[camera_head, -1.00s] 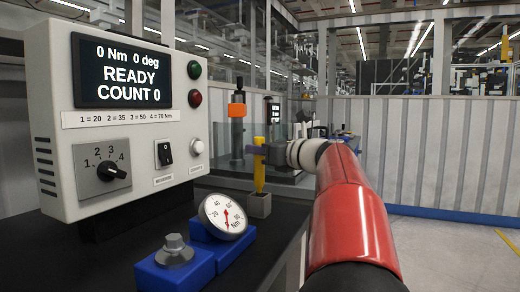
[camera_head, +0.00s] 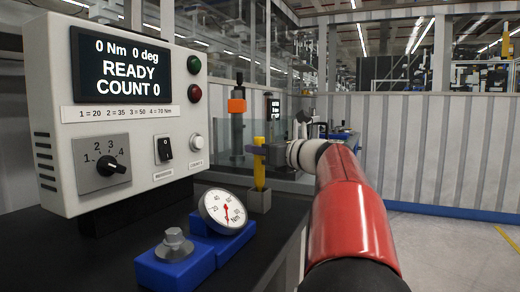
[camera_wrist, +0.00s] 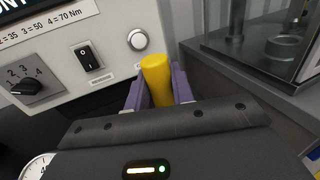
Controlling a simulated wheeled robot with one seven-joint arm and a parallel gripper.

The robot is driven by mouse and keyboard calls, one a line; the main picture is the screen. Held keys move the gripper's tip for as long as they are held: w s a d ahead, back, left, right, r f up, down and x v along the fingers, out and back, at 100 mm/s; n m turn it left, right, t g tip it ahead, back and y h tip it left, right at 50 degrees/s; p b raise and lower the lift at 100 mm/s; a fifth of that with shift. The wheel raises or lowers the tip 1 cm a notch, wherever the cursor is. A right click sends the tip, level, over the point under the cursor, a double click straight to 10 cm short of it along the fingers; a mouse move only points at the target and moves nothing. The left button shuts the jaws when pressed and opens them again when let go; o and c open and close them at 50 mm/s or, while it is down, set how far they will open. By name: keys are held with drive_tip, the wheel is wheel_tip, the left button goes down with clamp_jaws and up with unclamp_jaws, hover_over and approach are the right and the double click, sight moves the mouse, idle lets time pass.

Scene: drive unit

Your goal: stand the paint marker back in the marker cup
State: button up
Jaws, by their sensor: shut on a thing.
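The yellow paint marker (camera_head: 259,172) is upright between the purple fingers of my gripper (camera_head: 262,151). In the wrist view its yellow top (camera_wrist: 157,72) stands between the two fingers of my gripper (camera_wrist: 160,90). The small grey marker cup (camera_head: 259,202) stands on the dark bench top, straight below the marker. The marker's lower end meets the cup's rim in the head view; I cannot tell how far inside it is. The cup is hidden in the wrist view.
A white control box (camera_head: 120,110) with a display, knob and switch stands at the left. A dial gauge (camera_head: 223,211) and a blue block with a bolt (camera_head: 174,262) sit in front of the cup. An orange-collared tool (camera_head: 237,106) stands behind.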

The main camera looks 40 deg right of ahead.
sight(261, 186)
drive_tip(key=shift+f+b, duration=1.2)
drive_tip(key=shift+f, duration=0.7)
drive_tip(key=o, duration=0.9)
drive_tip(key=shift+o, duration=0.2)
drive_tip(key=shift+s, duration=0.1)
drive_tip(key=v, duration=0.7)
drive_tip(key=shift+s, duration=0.3)
